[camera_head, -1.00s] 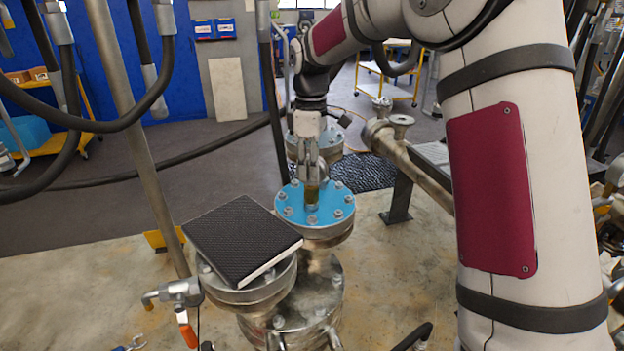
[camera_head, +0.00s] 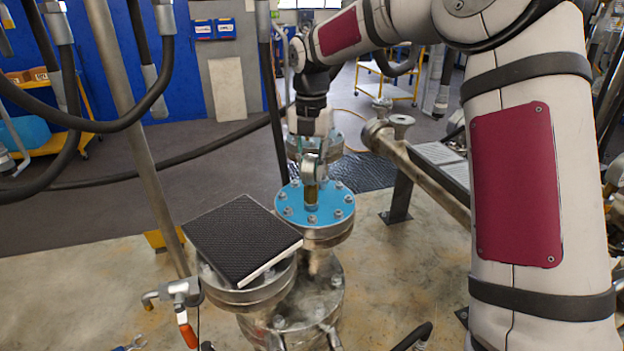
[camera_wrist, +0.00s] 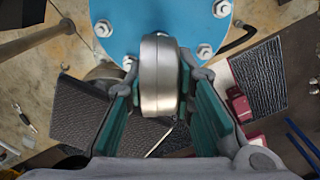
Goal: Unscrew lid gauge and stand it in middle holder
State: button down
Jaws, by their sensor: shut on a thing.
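The gauge (camera_head: 311,170) is a small round silver dial on a brass stem, upright at the middle of the blue lid (camera_head: 290,203) of a flanged vessel. In the wrist view the gauge (camera_wrist: 159,75) shows edge-on between the teal finger pads. My gripper (camera_head: 310,152) points down from above and is shut on the gauge. It also shows in the wrist view (camera_wrist: 160,88). The stem's lower end meets the lid; I cannot tell whether its thread is engaged. I cannot make out a holder in these views.
A black textured pad (camera_head: 240,240) lies on the nearer vessel, left of the blue lid. A slanted steel pole (camera_head: 135,130) and hanging black hoses stand at the left. A valve with an orange handle (camera_head: 187,335) is at front left. A horizontal pipe (camera_head: 415,165) lies at right.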

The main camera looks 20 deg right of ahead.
jog(key=n, duration=0.2)
jog(key=shift+n, duration=0.4)
jog(key=c, duration=1.3)
grip_release()
jog(key=shift+r, duration=0.1)
notch_tip(320, 180, up, 12)
jog(key=shift+f, duration=0.1)
jog(key=shift+c, duration=0.3)
